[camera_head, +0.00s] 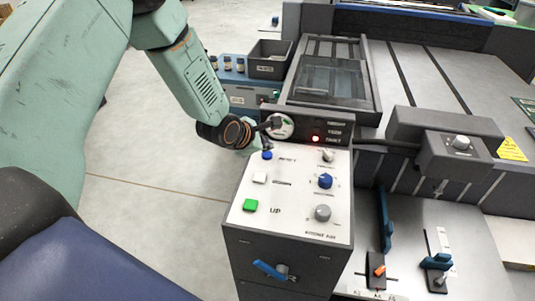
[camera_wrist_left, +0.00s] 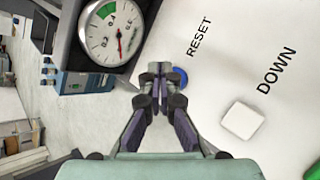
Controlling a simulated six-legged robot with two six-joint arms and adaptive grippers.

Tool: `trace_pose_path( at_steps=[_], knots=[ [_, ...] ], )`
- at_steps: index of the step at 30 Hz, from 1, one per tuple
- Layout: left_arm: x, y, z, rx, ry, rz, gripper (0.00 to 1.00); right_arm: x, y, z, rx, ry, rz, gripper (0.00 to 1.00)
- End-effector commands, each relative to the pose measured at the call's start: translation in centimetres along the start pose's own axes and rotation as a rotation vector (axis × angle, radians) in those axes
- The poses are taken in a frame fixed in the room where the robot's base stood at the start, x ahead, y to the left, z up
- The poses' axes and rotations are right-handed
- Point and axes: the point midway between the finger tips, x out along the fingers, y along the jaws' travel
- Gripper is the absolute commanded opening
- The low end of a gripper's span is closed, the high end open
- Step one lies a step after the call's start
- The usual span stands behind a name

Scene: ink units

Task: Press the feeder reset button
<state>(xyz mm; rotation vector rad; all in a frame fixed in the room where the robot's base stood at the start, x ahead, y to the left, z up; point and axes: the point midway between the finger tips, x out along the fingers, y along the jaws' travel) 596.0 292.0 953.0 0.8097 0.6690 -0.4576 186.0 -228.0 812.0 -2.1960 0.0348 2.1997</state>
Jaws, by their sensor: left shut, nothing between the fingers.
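The blue reset button (camera_head: 267,155) sits at the upper left of the white control panel (camera_head: 298,187). In the left wrist view the blue button (camera_wrist_left: 181,76) lies beside the word RESET, partly hidden behind my fingers. My left gripper (camera_head: 267,146) is shut and empty at the panel's upper left edge, right by the button. In the left wrist view its closed fingertips (camera_wrist_left: 155,76) appear just left of the button. I cannot tell whether they touch it. My right gripper is in neither view.
A white DOWN button (camera_head: 260,178) and a green button (camera_head: 250,205) lie below the blue one. Knobs (camera_head: 325,181) line the panel's right side. A round gauge (camera_head: 281,126) and a lit red lamp (camera_head: 316,139) stand behind. Open floor (camera_head: 150,180) lies left.

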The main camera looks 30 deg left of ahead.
Motion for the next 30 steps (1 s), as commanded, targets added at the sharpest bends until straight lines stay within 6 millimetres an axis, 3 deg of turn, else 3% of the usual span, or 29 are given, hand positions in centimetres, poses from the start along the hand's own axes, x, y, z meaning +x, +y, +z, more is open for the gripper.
trace_pose_path(
  at_steps=[30],
  knots=[
    [0.45,-0.43,-0.37,0.000,0.000,0.000,0.00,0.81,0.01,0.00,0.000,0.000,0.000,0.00]
  ],
)
